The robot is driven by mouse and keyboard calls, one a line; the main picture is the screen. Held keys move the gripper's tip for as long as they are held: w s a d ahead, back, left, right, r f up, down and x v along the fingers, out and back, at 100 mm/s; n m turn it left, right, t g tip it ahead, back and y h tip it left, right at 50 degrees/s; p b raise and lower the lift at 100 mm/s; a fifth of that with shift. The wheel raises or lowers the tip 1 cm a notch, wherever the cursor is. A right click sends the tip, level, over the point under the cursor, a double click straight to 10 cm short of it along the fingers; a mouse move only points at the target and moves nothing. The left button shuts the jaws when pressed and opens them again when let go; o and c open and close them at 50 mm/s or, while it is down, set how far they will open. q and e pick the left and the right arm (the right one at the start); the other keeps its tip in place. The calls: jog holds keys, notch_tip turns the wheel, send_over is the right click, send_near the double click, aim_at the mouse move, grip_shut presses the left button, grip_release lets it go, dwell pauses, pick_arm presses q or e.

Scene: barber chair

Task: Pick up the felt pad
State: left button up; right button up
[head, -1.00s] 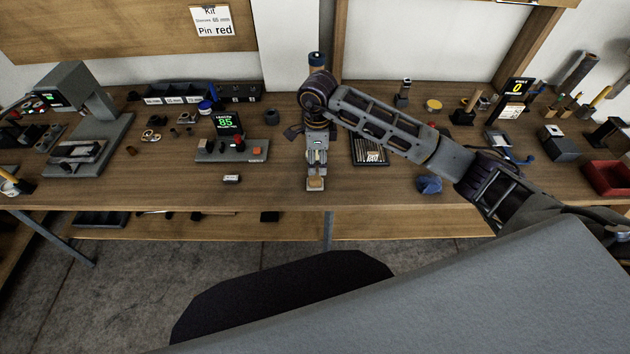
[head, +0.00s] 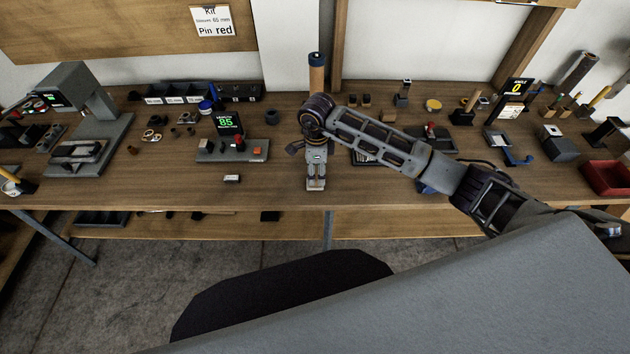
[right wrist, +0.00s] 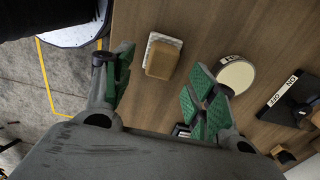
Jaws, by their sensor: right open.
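A tan block-like pad (right wrist: 163,58), which I take to be the felt pad, rests on a white base on the wooden bench in the right wrist view. My right gripper (right wrist: 162,92) is open and empty, with its green-lined fingers either side of the view. The pad is beyond the fingertips, nearer the left finger, and appears untouched. In the head view my right gripper (head: 316,182) points down near the bench's front edge and hides the pad. My left gripper is not in view.
A round, pale-topped object (right wrist: 236,75) lies close to the right finger in the wrist view, with a black labelled stand (right wrist: 290,98) farther right. A small white-labelled block (head: 232,178) and a display unit (head: 230,150) are left of the gripper.

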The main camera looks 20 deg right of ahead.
jog(key=shift+w+a+f+p, duration=0.15)
jog(key=shift+f+p, duration=0.25)
jog(key=shift+f, duration=1.85)
jog(key=c, duration=1.1)
